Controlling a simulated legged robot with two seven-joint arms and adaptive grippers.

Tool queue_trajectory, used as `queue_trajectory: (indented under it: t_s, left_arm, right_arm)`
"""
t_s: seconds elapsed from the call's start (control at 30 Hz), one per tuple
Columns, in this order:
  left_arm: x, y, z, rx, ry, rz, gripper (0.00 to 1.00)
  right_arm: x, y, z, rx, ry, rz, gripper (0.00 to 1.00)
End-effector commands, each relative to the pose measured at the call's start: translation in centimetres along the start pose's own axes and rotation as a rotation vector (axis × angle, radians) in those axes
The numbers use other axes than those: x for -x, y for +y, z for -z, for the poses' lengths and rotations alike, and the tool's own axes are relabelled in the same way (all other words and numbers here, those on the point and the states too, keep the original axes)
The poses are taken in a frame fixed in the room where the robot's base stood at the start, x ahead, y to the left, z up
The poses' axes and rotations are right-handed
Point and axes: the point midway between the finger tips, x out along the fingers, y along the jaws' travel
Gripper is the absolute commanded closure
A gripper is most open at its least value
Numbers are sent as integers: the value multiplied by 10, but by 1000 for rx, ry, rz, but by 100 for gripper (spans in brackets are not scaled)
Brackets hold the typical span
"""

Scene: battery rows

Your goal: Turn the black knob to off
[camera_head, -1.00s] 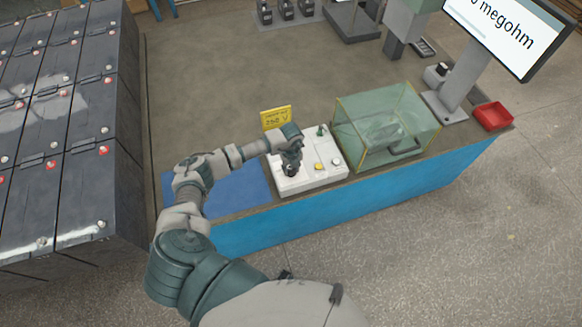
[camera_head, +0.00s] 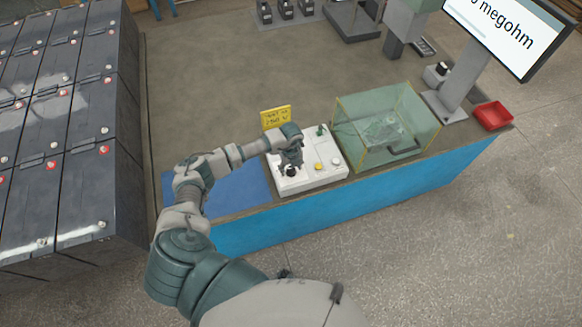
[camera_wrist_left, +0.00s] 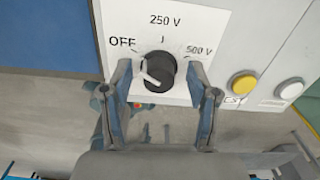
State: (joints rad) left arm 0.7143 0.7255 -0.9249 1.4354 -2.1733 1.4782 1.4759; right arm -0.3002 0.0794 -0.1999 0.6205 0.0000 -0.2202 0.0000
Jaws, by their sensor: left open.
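The black knob (camera_wrist_left: 158,71) sits on a white panel (camera_wrist_left: 225,40) marked OFF, 250 V and 500 V. Its white pointer mark is on the knob's left side, toward the OFF label. In the head view the knob (camera_head: 291,172) is at the near left of the white box (camera_head: 312,183). My left gripper (camera_wrist_left: 160,78) is open, with one finger on each side of the knob and visible gaps between. In the head view the left gripper (camera_head: 290,159) is just behind and above the knob. My right gripper is not in view.
A yellow button (camera_wrist_left: 243,84) and a white button (camera_wrist_left: 290,88) are right of the knob. A green switch (camera_head: 321,130) and yellow sign (camera_head: 276,117) stand behind. A glass box (camera_head: 385,125) is close on the right; a blue mat (camera_head: 235,190) is left.

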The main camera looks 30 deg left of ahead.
Motion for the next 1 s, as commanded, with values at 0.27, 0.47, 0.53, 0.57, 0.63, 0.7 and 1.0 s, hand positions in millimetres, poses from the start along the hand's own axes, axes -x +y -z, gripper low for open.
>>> queue_trajectory:
  t_s: [0.27, 0.47, 0.53, 0.57, 0.63, 0.7, 1.0]
  left_arm:
    - [26, -1, -1, -1, -1, 2, 40]
    - [72, -1, -2, -1, -1, 2, 40]
    - [86, -1, -2, -1, -1, 3, 40]
    - [91, -1, -2, -1, -1, 2, 40]
    - [102, -1, -2, 0, -1, 2, 40]
    - [110, -1, -2, 0, 1, 1, 40]
    - [118, 0, -2, 0, 2, -1, 40]
  right_arm:
    - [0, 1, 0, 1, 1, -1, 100]
    - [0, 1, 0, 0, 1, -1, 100]
    - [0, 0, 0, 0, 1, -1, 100]
    - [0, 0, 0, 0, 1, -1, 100]
    - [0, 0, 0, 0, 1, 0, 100]
    - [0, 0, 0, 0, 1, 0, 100]
    - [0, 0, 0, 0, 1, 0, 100]
